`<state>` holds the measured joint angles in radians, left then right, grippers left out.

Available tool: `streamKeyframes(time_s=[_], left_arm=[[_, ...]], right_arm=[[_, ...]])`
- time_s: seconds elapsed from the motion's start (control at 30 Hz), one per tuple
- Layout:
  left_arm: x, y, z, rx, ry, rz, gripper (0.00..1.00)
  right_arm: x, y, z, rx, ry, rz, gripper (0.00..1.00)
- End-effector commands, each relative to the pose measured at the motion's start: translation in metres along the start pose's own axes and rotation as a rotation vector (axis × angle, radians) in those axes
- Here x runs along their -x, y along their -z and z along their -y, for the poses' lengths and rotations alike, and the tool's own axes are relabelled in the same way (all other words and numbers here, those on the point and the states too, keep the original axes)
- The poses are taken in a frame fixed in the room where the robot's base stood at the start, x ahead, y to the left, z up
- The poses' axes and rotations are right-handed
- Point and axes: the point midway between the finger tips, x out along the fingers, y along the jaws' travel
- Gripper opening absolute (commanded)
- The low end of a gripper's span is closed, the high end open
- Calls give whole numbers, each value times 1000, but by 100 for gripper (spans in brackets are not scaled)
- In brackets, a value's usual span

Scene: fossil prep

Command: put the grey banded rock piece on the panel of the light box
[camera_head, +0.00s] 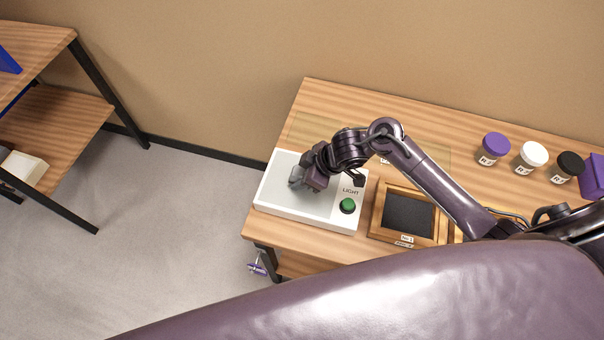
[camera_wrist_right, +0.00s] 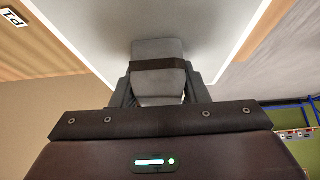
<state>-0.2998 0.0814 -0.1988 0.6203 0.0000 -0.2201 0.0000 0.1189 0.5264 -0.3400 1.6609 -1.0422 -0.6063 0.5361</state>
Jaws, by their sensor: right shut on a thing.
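The grey banded rock piece (camera_wrist_right: 158,52) shows in the right wrist view as a grey block with a dark band across it. My right gripper (camera_wrist_right: 158,92) is shut on it, with a dark finger on each side. In the head view the right gripper (camera_head: 305,181) and the grey piece (camera_head: 296,176) are over the panel of the light box (camera_head: 275,192). I cannot tell whether the piece touches the panel. The light box is white, with a green button (camera_head: 347,205) and the word LIGHT. My left gripper is not in view.
A wooden framed tray with a dark inset (camera_head: 381,229) stands right of the light box. Jars with purple (camera_head: 495,143), white (camera_head: 535,151) and black (camera_head: 570,163) lids stand at the back right. A shelf (camera_head: 62,125) is at the far left, across open floor.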

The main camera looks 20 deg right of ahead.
Motion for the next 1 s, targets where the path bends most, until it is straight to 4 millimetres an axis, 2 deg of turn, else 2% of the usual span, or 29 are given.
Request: streamKeyframes(time_s=[0.07, 0.1, 0.27, 0.53, 0.67, 0.77, 1.0], left_arm=[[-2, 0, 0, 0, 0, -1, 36], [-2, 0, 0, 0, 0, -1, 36], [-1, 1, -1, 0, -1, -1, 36], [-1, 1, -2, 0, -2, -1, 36], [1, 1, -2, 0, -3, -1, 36], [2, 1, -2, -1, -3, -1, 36], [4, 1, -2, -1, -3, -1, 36]], right_arm=[[-2, -1, 0, 1, -1, -1, 9], [-3, -2, 0, 1, 0, 1, 42], [-2, -2, 0, 0, 0, 0, 62], [-2, -1, 0, 0, 0, 0, 62], [6, 0, -1, 1, -2, 0, 62], [23, 1, -1, 3, -3, -1, 62], [75, 0, -1, 4, -3, 1, 62]])
